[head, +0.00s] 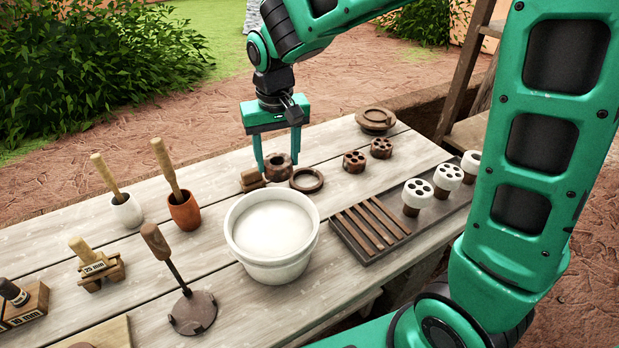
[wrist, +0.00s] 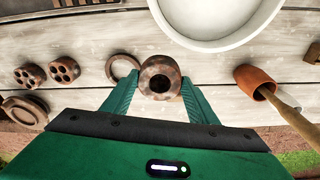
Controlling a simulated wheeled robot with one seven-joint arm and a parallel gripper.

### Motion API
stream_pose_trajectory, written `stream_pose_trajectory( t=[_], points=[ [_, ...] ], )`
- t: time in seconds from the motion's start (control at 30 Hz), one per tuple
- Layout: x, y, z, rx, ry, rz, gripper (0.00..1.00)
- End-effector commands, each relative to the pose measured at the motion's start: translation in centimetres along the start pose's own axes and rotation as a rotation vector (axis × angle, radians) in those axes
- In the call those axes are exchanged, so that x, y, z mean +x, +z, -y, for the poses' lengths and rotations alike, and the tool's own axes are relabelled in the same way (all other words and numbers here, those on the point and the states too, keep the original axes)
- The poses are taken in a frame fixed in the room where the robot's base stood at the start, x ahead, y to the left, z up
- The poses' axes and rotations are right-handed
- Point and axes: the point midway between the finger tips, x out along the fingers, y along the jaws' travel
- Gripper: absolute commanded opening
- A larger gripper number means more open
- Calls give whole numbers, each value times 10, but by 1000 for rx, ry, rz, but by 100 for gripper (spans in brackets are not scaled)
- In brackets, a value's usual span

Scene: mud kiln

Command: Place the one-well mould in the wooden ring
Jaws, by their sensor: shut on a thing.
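The one-well mould (head: 284,174) is a short dark brown cylinder with a single hole in its top. My gripper (head: 277,158) is shut on it, with one finger on each side; the wrist view also shows the mould (wrist: 148,88) between the fingertips (wrist: 160,92). The mould looks upright; I cannot tell whether it touches the table. The wooden ring (head: 307,190) lies flat and empty on the planks, just right of the mould in the head view. In the wrist view the ring (wrist: 109,70) is just left of the mould.
A large white pot (head: 272,262) stands in front of the ring. A small wooden block piece (head: 252,180) is left of the mould. Two brown multi-hole moulds (head: 354,161) stand to the right, with a round brown disc (head: 376,117) behind. A slatted dark tray (head: 345,243) holds white-topped moulds.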

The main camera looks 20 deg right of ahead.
Motion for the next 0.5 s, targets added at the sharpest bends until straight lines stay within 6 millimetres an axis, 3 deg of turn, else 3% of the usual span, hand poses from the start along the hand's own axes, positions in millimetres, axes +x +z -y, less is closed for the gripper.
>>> stream_pose_trajectory(
  t=[0.5],
  points=[
    [63, -47, -78, 9, 2, 2, 20]
  ],
)
